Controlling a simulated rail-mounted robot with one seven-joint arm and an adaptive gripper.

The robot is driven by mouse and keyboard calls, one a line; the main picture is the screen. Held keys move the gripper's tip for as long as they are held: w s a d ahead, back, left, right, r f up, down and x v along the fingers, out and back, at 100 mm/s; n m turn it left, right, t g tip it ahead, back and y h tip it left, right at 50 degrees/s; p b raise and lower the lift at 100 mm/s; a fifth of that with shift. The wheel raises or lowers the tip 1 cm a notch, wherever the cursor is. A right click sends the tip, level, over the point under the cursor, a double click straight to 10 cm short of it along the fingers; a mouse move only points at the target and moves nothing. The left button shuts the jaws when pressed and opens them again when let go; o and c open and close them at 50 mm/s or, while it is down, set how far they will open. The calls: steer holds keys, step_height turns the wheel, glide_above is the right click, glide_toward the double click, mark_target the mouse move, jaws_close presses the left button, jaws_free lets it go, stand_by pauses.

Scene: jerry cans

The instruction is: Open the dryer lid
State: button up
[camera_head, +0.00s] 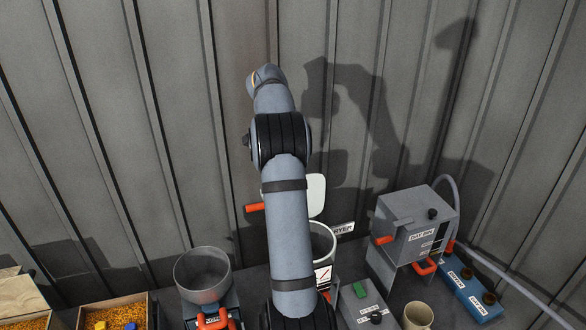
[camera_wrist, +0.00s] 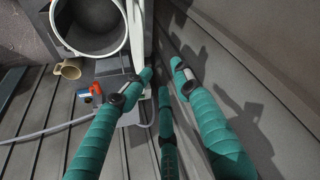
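The dryer (camera_head: 324,242) is a white open drum, partly hidden behind my arm in the head view. Its lid (camera_head: 317,194) stands raised at the back of the drum, and a red handle (camera_head: 255,207) shows left of my arm. In the wrist view the round drum mouth (camera_wrist: 68,40) is uncovered, and the pale lid (camera_wrist: 133,38) shows nearly edge-on beside it. My gripper (camera_wrist: 162,72) has green fingers spread apart with nothing visible between them. The left fingertip is close to the lid's edge; I cannot tell whether it touches. My gripper is not clearly visible in the head view.
A grey bowl-topped machine (camera_head: 203,272) stands left of the dryer. A grey box machine (camera_head: 414,226) with red handles stands right. A beige mug (camera_head: 418,316) is at the front right. The corrugated wall (camera_head: 180,120) is close behind.

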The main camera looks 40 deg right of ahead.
steer(key=w+v, duration=0.1)
steer(key=v, duration=0.5)
steer(key=shift+s+a+r, duration=0.35)
steer(key=shift+r, duration=0.05)
steer(key=x, duration=0.9)
steer(key=shift+s, duration=0.1)
